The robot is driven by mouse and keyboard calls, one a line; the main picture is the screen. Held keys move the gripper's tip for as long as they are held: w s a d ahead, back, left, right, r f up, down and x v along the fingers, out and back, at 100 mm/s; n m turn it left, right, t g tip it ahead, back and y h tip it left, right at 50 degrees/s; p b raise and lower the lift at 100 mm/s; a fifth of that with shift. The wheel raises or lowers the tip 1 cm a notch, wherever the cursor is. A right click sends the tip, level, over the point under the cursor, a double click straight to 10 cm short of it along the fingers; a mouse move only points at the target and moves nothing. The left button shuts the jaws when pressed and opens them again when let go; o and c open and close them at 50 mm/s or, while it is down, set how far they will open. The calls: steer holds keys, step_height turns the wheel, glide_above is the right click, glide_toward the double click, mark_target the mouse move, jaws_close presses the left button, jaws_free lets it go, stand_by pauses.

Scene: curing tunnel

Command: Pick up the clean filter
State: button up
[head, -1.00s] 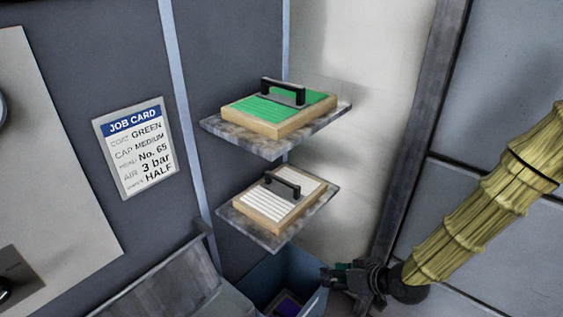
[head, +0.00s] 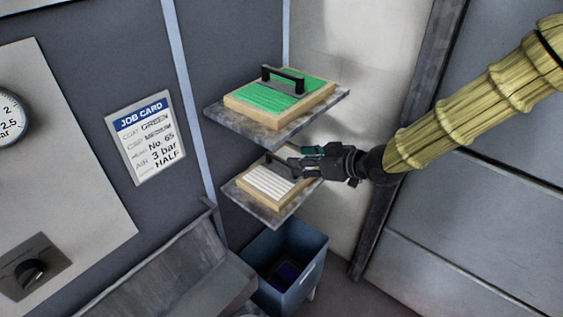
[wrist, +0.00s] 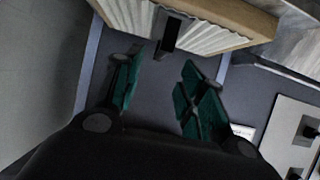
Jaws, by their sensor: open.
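The clean filter (head: 268,184), white pleats in a tan frame with a black handle, lies on the lower wall shelf in the head view. In the wrist view the white filter (wrist: 222,24) is at the top, with its black handle (wrist: 170,36) just beyond and between the fingertips. My gripper (head: 296,160) is at the filter's right rear side, covering part of it and its handle. In the wrist view my gripper (wrist: 157,75) is open, its two green-padded fingers apart with nothing between them.
A green filter (head: 270,97) with a black handle lies on the upper shelf (head: 285,133), close above my gripper. The lower shelf (head: 262,215) has a narrow bare edge. A blue bin (head: 285,288) stands below, beside a grey metal trough (head: 185,280).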

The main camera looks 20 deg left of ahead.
mark_target(283, 160)
steer(key=b+x, duration=0.1)
steer(key=x, duration=0.3)
steer(key=shift+f+b, duration=0.2)
steer(key=shift+b, duration=0.2)
steer(key=shift+x, duration=1.5)
steer(key=shift+a+r, duration=0.1)
steer(key=shift+r, duration=0.05)
jaws_close()
steer(key=shift+r+p, duration=1.7)
steer(key=shift+r, duration=0.8)
